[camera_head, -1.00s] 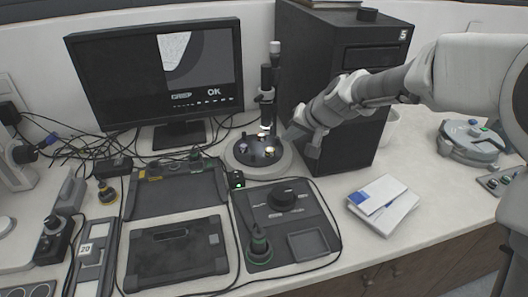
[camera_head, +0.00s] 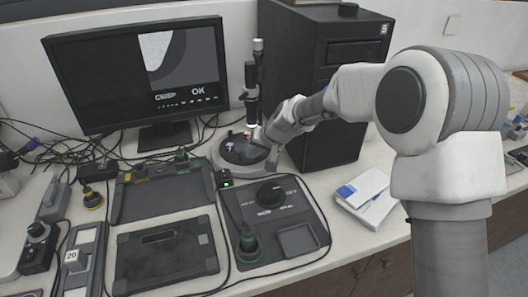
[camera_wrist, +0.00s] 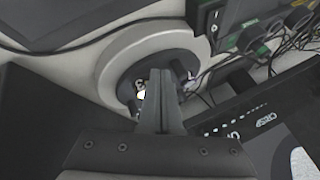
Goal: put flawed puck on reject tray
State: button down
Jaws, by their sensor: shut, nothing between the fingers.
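Several small pucks sit on the dark round stage (camera_head: 234,155) under the upright microscope; one pale puck (camera_wrist: 141,94) shows beside my fingers in the wrist view. I cannot tell from these small shapes which one is flawed. My gripper (camera_head: 273,160) is at the stage's right side in the head view and hides part of it. In the wrist view my gripper (camera_wrist: 160,78) is shut and empty, its fingers over the stage. Two dark shallow trays, an upper tray (camera_head: 140,205) and a lower tray (camera_head: 185,262), lie in front; I cannot tell which is the reject tray.
The monitor (camera_head: 100,80) reads OK beside a magnified grey image. A dark cabinet (camera_head: 300,60) stands close behind my arm. A control panel (camera_head: 264,225) with a knob and square recess, cables, and a white-blue box (camera_head: 368,200) occupy the front bench.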

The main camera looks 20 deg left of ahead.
aim_at(240, 155)
jog(key=shift+s+a, duration=0.1)
jog(key=shift+a, duration=0.4)
jog(key=shift+s+a, duration=0.25)
jog(key=shift+a, duration=0.1)
jog(key=shift+s+a+r+m+t+p, duration=0.1)
jog(key=shift+s+a+m+t+p, duration=0.25)
jog(key=shift+p, duration=0.25)
jog(key=shift+a, duration=0.3)
